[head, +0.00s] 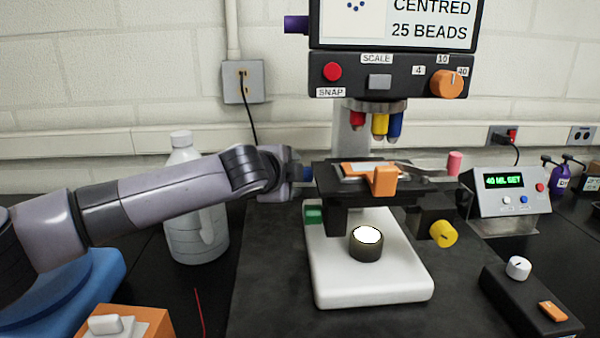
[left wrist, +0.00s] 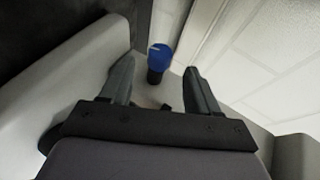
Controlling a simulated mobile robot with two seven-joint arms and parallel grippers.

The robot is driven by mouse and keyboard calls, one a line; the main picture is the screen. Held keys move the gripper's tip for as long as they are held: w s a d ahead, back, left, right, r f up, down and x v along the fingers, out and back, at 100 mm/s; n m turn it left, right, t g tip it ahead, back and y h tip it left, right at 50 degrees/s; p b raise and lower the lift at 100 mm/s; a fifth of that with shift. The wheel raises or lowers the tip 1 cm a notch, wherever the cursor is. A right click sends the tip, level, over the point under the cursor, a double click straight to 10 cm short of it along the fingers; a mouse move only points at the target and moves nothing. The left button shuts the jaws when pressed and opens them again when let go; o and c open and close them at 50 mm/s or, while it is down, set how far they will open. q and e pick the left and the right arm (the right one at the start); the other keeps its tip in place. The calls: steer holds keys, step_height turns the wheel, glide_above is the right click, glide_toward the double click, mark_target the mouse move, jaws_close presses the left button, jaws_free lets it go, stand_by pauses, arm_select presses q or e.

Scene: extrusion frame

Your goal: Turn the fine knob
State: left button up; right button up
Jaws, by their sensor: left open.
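The microscope (head: 372,285) stands on a dark mat, with a white base and a black stage. A blue knob (head: 308,174) sticks out at the left of the stage. A yellow knob (head: 443,233) is on its lower right side. No label shows which knob is the fine one. My left gripper (head: 293,172) is at the blue knob's outer end. In the left wrist view the blue knob (left wrist: 159,58) lies ahead, between the lines of the two open fingers (left wrist: 160,78); contact cannot be told. My right gripper is not in view.
A translucent jug (head: 190,235) stands behind my left arm. A control box with a green display (head: 503,180) and a black switch box (head: 530,300) are at right.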

mark_target(306, 174)
arm_select(q)
steer(key=shift+p+x, duration=0.6)
steer(key=shift+x, duration=1.95)
steer(key=c, duration=1)
steer(key=shift+f+b, duration=0.3)
steer(key=shift+b, duration=0.35)
steer(key=shift+s+f+m+t+h+b, duration=0.1)
steer(key=shift+m+t+h+b, duration=0.2)
steer(key=shift+t+b, duration=1.5)
steer(key=shift+m+t+h+b, duration=0.1)
steer(key=shift+m+h+b, duration=0.2)
steer(key=shift+b, duration=3.05)
